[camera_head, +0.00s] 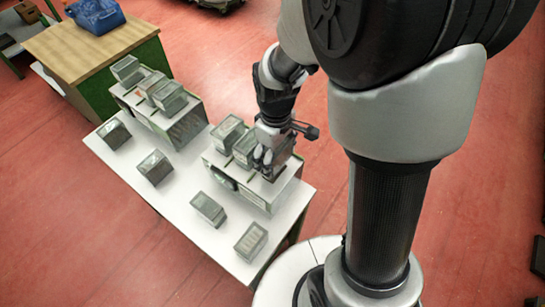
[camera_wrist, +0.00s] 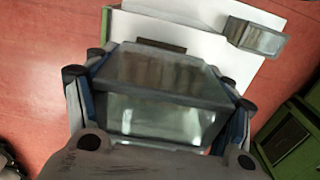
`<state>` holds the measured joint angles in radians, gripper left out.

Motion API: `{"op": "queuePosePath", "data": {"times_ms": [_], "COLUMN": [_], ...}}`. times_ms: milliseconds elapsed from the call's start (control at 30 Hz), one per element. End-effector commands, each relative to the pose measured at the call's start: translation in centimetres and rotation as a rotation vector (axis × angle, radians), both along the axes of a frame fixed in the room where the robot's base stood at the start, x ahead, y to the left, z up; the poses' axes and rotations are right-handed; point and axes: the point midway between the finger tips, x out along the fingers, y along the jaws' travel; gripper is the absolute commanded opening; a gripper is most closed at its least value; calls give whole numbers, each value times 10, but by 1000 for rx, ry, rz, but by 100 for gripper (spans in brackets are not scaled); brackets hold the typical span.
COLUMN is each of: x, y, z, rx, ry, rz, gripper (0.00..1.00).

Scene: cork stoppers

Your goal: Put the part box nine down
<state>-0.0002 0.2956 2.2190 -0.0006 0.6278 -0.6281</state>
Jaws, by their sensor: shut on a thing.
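My gripper (camera_head: 266,165) is shut on a grey part box (camera_wrist: 165,75) with clear walls, and its fingers lie on both sides of the box in the wrist view. In the head view my gripper is over the right end of the near raised stand (camera_head: 262,196), and the held box is mostly hidden behind the fingers. I cannot tell whether the box touches the stand's top. No number can be read on the box.
Two similar boxes (camera_head: 227,133) (camera_head: 245,148) stand just left of my gripper. Several more boxes stand on the white table (camera_head: 190,220) in front and on the far stand (camera_head: 165,125). A wooden-topped table (camera_head: 80,50) with a blue object (camera_head: 95,14) is at the back left.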

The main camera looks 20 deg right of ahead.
Motion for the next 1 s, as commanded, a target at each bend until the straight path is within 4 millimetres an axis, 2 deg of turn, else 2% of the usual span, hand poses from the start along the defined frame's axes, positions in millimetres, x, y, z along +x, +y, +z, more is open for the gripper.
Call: {"op": "queuePosePath", "data": {"times_ms": [167, 367, 767, 800, 1000], "x": [0, 0, 0, 0, 0], "y": [0, 0, 0, 0, 0], "z": [-14, -44, -49, -49, -48], "rx": [0, 0, 0, 0, 0], "ry": [2, 1, -1, -1, -1], "rz": [0, 0, 0, 0, 0], "gripper": [50, 50, 50, 76, 89]}}
